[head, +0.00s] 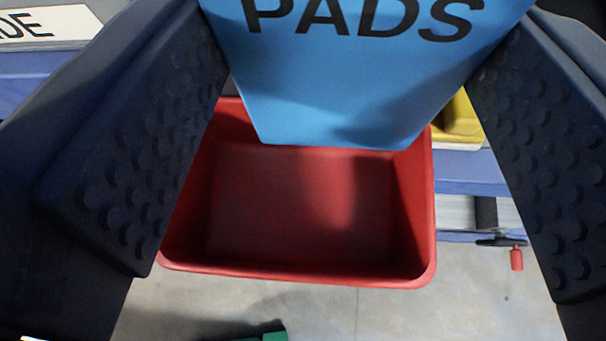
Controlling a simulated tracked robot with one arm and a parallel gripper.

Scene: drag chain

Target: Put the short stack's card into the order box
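My gripper (352,80) is shut on a blue card (340,95) with "PADS" in black letters; the top of the card is cut off by the frame. The dark studded fingers meet its left and right edges. The card's lower edge hangs over the back part of an open red box (300,276), hiding part of its far rim. The visible inside of the box is empty. No label shows that it is the order box. I cannot make out the short stack.
A yellow container (458,122) stands right of the red box, partly behind my finger. A white sign ending in "DE" (45,24) is at the upper left. Blue rails (470,176) run behind. A red-handled part (516,259) is at the right. Grey floor lies below.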

